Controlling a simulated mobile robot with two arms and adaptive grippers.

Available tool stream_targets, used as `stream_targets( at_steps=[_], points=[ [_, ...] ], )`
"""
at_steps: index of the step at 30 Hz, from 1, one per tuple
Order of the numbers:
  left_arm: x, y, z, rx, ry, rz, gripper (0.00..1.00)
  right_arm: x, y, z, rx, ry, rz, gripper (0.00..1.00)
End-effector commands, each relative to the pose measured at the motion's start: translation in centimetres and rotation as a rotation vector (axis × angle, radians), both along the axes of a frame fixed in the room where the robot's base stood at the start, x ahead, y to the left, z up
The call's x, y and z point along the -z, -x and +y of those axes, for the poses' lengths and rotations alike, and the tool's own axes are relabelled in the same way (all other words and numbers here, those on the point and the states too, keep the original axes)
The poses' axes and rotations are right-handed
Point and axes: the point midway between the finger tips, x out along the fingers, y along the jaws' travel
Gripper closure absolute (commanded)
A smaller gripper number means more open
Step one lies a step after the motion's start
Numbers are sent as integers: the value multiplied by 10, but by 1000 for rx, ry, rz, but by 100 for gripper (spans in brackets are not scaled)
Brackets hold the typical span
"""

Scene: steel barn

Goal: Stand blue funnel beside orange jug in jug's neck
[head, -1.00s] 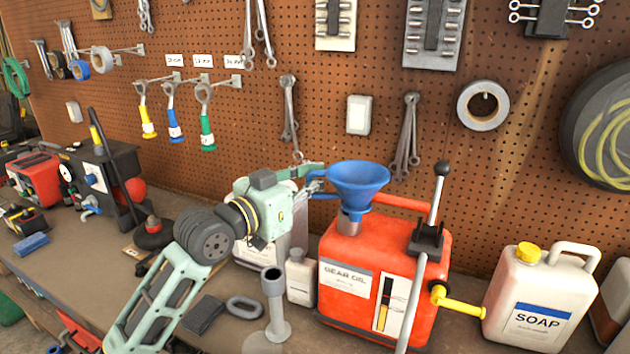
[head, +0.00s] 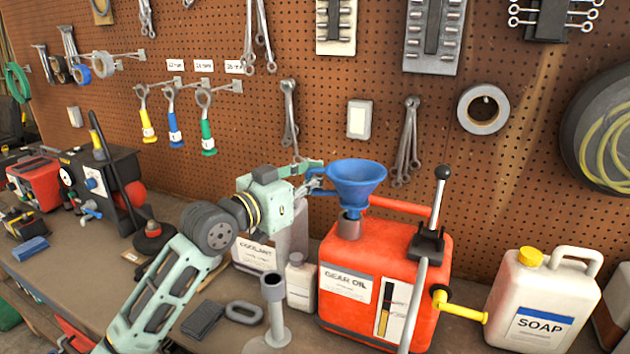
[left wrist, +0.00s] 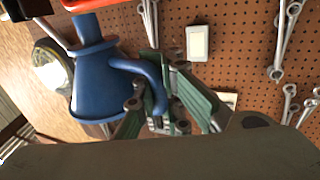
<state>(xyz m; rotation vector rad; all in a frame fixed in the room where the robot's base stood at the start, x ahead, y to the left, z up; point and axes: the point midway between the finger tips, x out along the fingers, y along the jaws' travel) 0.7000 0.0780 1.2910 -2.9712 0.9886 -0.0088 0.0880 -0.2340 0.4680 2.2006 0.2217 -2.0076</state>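The blue funnel (head: 356,182) is above the neck (head: 349,228) of the orange jug (head: 392,255), mouth up. Its spout comes down at the neck's rim; I cannot tell how far it is inside. My left gripper (head: 314,183) reaches in from the left, with its fingers at the funnel's handle. In the left wrist view the funnel (left wrist: 92,80) is on the left, and its curved handle runs between the fingers of my left gripper (left wrist: 165,115), which look closed on it. My right gripper is not in view.
A white soap jug (head: 540,300) stands right of the orange jug, near its yellow spout (head: 458,305). A coolant container (head: 258,255), a small white bottle (head: 300,280) and a grey stand (head: 275,310) are to the left. A pegboard (head: 330,90) with tools rises behind.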

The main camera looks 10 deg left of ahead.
Motion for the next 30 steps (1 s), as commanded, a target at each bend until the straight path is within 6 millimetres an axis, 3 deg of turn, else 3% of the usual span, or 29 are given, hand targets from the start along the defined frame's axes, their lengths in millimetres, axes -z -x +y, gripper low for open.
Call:
stream_targets(
  at_steps=[30],
  points=[
    [-1,-29,5,0,2,-1,100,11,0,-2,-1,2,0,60]
  ],
)
